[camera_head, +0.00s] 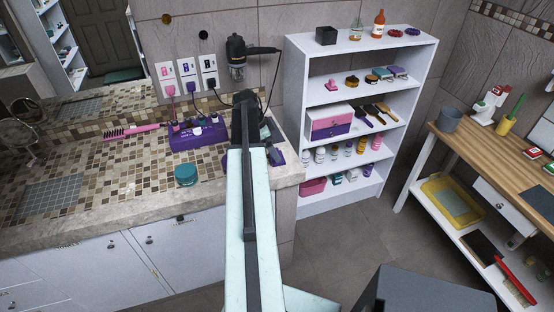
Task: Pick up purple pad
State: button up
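A small purple flat thing (278,157), which may be the purple pad, lies on the tiled counter just right of my arm. My arm and dark items beside it hide part of it, so its full shape cannot be made out. My gripper (246,106) is at the far end of my pale arm, over the back right part of the counter. The gripper is seen from behind and its fingers are hidden. I cannot tell whether it is open or holds anything.
A purple power strip (198,135) with plugs and a teal round container (186,175) are left of my arm. A pink brush (132,131) lies further left. A hair dryer (237,58) hangs on the wall. A white shelf (292,120) stands right of the counter.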

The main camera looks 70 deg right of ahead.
jog(key=b+x, duration=0.3)
jog(key=x, duration=0.2)
jog(key=shift+b, duration=0.4)
jog(key=shift+r, duration=0.2)
jog(key=c, duration=1.5)
jog(key=shift+o, duration=0.2)
jog(key=shift+r+p, duration=0.65)
jog(key=shift+p, duration=0.15)
notch_tip(320, 180, up, 3)
jog(key=p, duration=0.3)
jog(key=shift+r, duration=0.1)
jog(key=s+a, duration=0.6)
jog(key=a, duration=0.8)
jog(key=shift+s+r+p, duration=0.2)
jog(key=shift+r+p, duration=0.05)
jog(key=shift+p, duration=0.1)
